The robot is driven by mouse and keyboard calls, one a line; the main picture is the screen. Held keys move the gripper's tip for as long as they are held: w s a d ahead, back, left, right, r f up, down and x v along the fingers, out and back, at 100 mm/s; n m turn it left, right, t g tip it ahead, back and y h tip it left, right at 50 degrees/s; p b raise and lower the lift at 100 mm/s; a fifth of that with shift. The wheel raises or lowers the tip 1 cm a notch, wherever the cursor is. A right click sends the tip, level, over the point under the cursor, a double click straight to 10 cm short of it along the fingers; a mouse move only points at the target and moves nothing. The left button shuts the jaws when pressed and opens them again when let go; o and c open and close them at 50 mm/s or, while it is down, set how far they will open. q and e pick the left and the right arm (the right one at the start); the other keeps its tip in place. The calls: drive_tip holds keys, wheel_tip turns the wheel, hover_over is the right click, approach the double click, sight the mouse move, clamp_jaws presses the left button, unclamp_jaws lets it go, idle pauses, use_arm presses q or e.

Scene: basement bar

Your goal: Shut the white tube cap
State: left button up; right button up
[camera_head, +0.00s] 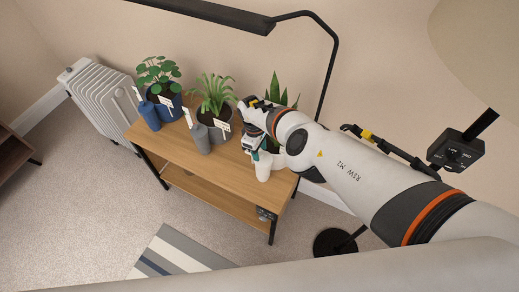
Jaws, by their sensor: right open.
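A white tube (262,173) stands upright near the right end of the wooden table (176,150), in front of a spiky-leaved plant (275,93). My right arm comes in from the right, and its gripper (257,155) is just above the top of the white tube. The jaws are open. The gripper and wrist hide the top of the tube, so I cannot tell how its cap stands or whether the fingers touch it. My left gripper is not in view.
A dark blue tube (149,116) and a grey tube (200,139) stand by two potted plants (159,78) (214,97) with small white signs. A black lamp arm (331,62) rises behind the table. A white radiator (99,98) stands at left. The carpet in front is mostly clear.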

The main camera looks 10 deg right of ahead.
wheel_tip(320, 180, up, 10)
drive_tip(key=a+p, duration=0.1)
drive_tip(key=p, duration=0.6)
drive_tip(key=shift+w+r, duration=0.15)
drive_tip(key=shift+w, duration=0.15)
